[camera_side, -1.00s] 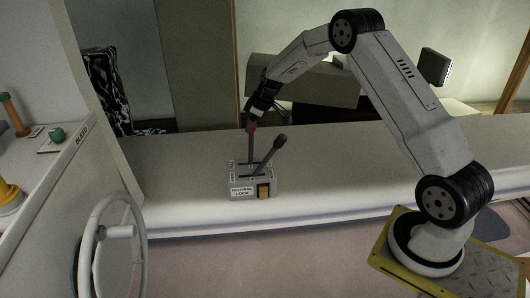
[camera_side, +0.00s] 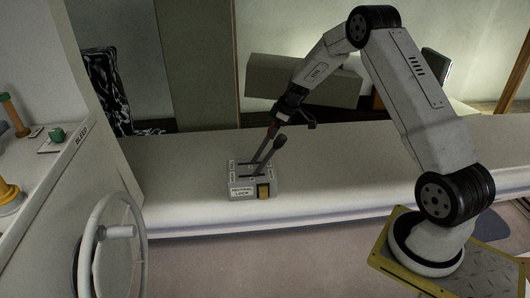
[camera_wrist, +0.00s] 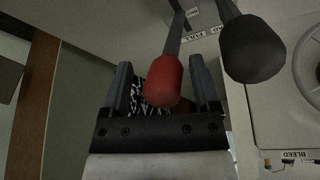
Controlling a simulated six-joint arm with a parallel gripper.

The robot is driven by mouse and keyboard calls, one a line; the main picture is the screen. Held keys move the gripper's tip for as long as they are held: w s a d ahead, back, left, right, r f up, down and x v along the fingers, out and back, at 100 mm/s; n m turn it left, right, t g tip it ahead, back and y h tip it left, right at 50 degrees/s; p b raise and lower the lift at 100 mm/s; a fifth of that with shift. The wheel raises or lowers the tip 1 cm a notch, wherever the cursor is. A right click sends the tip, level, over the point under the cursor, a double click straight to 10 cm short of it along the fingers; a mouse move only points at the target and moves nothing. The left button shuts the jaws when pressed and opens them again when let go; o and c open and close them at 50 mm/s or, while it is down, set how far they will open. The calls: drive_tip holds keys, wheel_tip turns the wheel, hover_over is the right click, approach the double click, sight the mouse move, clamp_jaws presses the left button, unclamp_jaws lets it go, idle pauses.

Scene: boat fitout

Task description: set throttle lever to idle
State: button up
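The lever box (camera_side: 240,191), labelled NEUTRAL LOCK, sits on the counter with two levers. The red-knobbed lever (camera_wrist: 165,80) leans right in the side view, nearly parallel to the dark-knobbed lever (camera_side: 279,141). The dark knob also shows in the wrist view (camera_wrist: 252,50), right of my fingers. My gripper (camera_side: 273,126) is at the red knob. In the wrist view my gripper (camera_wrist: 161,66) has its fingers apart, one on each side of the red knob, with visible gaps. A FULL label (camera_wrist: 193,36) shows near the red lever's shaft. Which slot end the lever is at cannot be told.
A steering wheel (camera_side: 112,232) stands at front left. A side console (camera_side: 30,160) carries a green knob (camera_side: 57,135) and a BLEED label. The counter right of the box is clear.

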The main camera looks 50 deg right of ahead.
drive_tip(key=shift+r, duration=0.1)
drive_tip(key=v, duration=0.7)
drive_tip(key=shift+s+r, duration=0.2)
drive_tip(key=shift+r, duration=0.1)
idle(0.4)
drive_tip(key=s+a+m+g+h, duration=0.1)
drive_tip(key=s+a+m, duration=0.3)
drive_tip(key=s+a, duration=1.6)
drive_tip(key=a, duration=0.4)
drive_tip(key=shift+s+m+h, duration=0.25)
drive_tip(key=shift+m+h, duration=0.05)
